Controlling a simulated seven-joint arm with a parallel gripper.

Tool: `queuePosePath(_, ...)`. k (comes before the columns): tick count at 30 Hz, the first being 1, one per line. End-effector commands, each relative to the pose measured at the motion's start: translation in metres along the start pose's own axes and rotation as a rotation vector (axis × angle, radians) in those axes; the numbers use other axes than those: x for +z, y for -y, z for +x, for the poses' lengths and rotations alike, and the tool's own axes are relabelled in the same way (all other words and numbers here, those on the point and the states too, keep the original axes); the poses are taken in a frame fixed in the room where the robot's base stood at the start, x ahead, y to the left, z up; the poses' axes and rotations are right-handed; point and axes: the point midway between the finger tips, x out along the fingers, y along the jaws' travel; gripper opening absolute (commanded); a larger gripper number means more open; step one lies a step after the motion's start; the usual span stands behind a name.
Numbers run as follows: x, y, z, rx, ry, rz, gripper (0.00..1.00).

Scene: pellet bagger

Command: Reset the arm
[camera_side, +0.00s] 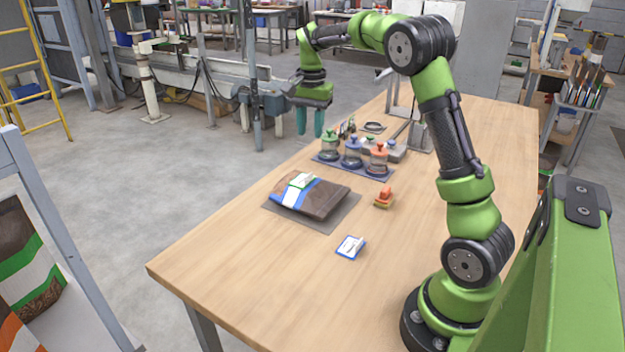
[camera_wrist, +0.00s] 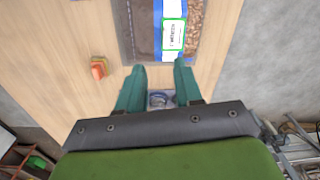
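My gripper (camera_side: 310,130) is raised in the air by the table's left edge, to the left of the jars in the side view. Its two teal fingers point down and stand apart with nothing held between them. The wrist view also shows my gripper (camera_wrist: 159,70) with a clear gap between the fingertips. A round jar top (camera_wrist: 160,99) shows below, between the fingers, partly hidden by them and the gripper body.
The wooden table (camera_side: 235,270) holds a filled bag (camera_side: 325,202) with a green-edged label (camera_side: 301,181) on a grey mat. Lidded jars (camera_side: 352,155) stand behind it on a tray. The front left is clear.

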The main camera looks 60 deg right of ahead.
Motion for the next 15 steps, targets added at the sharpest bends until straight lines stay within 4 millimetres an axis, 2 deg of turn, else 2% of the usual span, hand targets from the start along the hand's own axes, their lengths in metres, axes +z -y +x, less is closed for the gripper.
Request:
queuePosePath(8,0.098,-0.031,-0.022,-0.215,-0.031,-0.428,0.35)
queuePosePath(15,0.193,-0.082,-0.033,-0.410,-0.127,-0.764,0.35)
